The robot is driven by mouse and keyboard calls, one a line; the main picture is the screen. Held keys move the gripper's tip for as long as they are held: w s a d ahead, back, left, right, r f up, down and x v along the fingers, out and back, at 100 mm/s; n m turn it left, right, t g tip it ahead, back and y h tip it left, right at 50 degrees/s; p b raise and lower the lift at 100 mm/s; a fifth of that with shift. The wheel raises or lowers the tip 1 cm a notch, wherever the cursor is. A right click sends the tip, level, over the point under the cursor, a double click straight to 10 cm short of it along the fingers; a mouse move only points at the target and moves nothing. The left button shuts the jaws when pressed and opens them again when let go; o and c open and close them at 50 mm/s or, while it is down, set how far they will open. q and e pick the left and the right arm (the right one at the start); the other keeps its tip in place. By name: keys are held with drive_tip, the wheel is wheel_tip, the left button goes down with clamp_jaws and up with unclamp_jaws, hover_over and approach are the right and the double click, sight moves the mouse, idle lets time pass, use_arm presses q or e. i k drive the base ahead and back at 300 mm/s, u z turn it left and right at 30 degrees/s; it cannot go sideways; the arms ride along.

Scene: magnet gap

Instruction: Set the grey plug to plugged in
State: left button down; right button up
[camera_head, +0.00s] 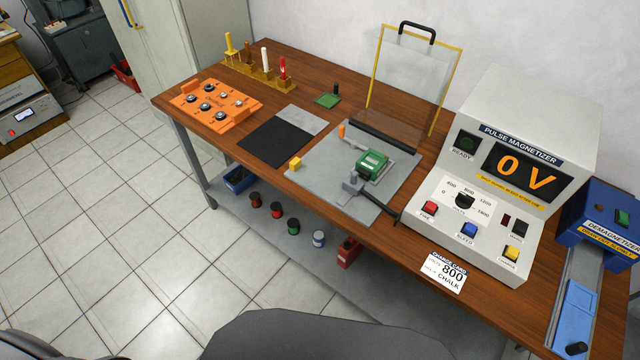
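A small grey block (352,185), which looks like the grey plug, is at the front of the grey fixture plate (325,192). It sits just in front of a green block (372,163) on that plate. A dark lead or bar (385,209) runs from near the grey block toward the pulse magnetizer (545,125). I cannot tell whether the grey block is seated in a socket. The magnetizer display reads 0 V. Neither of my grippers is in view.
A clear shield with a yellow frame (459,85) stands upright behind the plate. An orange tray (215,103) and a black mat (268,137) lie to the left. A blue demagnetizer (598,215) is at the right. A card reading 800 CHALK (443,272) lies near the front edge.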

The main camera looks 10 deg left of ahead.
sight(353, 185)
drive_tip(key=z, duration=0.45)
drive_tip(key=k, duration=1.25)
drive_tip(key=u, duration=0.7)
drive_tip(key=i, duration=1.2)
drive_tip(key=u, duration=0.65)
